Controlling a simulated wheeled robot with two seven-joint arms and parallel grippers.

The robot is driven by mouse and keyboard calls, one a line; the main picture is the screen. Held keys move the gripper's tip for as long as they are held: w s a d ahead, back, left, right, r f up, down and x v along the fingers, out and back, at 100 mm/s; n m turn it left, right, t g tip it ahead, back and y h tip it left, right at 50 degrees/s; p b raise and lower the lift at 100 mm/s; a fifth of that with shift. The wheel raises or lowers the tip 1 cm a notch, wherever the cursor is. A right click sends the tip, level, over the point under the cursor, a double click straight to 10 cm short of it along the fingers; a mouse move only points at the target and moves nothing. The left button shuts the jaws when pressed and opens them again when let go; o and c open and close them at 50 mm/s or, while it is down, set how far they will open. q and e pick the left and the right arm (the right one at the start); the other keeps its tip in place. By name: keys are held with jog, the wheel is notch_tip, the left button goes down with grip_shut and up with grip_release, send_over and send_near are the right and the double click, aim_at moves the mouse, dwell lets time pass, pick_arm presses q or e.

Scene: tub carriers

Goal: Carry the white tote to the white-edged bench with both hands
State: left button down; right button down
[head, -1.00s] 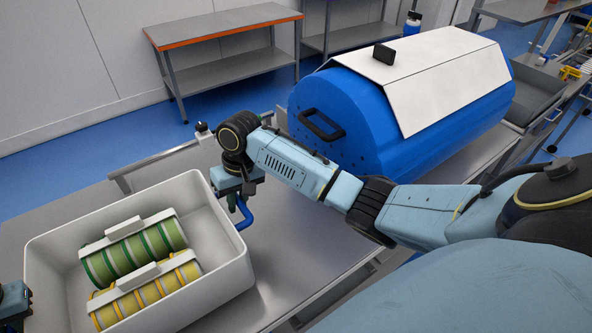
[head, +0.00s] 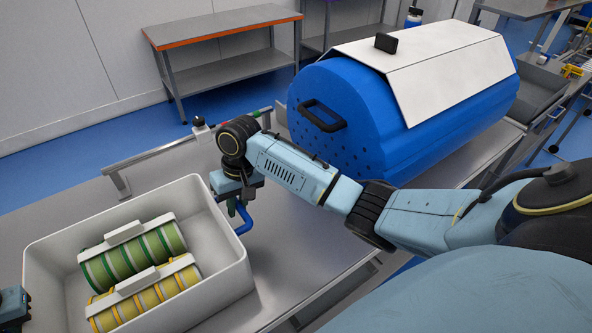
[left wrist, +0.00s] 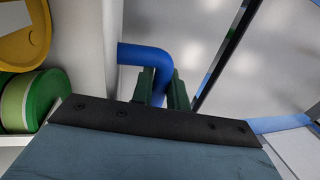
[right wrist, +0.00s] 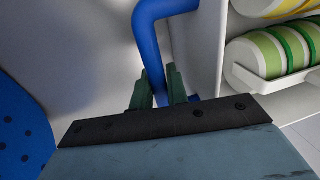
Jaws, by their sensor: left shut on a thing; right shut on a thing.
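The white tote (head: 215,287) is at the lower left of the head view, roughly level, with a green-banded roll (head: 135,254) and a yellow-banded roll (head: 146,293) inside. My right gripper (head: 238,207) is shut on the blue handle (head: 243,222) at the tote's right end; the right wrist view shows this grip (right wrist: 158,88). My left gripper (left wrist: 162,88) is shut on the other blue handle (left wrist: 145,54), beside the tote's wall. In the head view only a bit of that wrist shows at the left edge. I cannot tell whether the tote's underside touches the grey tabletop (head: 290,255).
A large blue drum (head: 365,125) with a white cover (head: 430,65) stands on the tabletop to the right of my right gripper. A grey rail (head: 150,158) runs behind the tote. An orange-edged bench (head: 220,40) stands at the back wall. I cannot make out a white edge.

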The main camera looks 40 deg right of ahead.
pick_arm(q)
jog(key=c, duration=1.7)
grip_release()
pick_arm(e)
jog(key=c, duration=1.7)
grip_release()
pick_arm(q)
jog(key=o, duration=0.3)
jog(key=shift+s+r, duration=0.1)
jog(key=shift+s, duration=0.1)
pick_arm(e)
jog(key=o, duration=0.3)
jog(key=shift+s+r, duration=0.1)
jog(key=shift+s, duration=0.1)
pick_arm(q)
jog(key=shift+o, duration=0.2)
pick_arm(e)
jog(key=shift+o, duration=0.2)
pick_arm(q)
jog(key=shift+w, duration=0.1)
pick_arm(e)
jog(key=shift+w, duration=0.1)
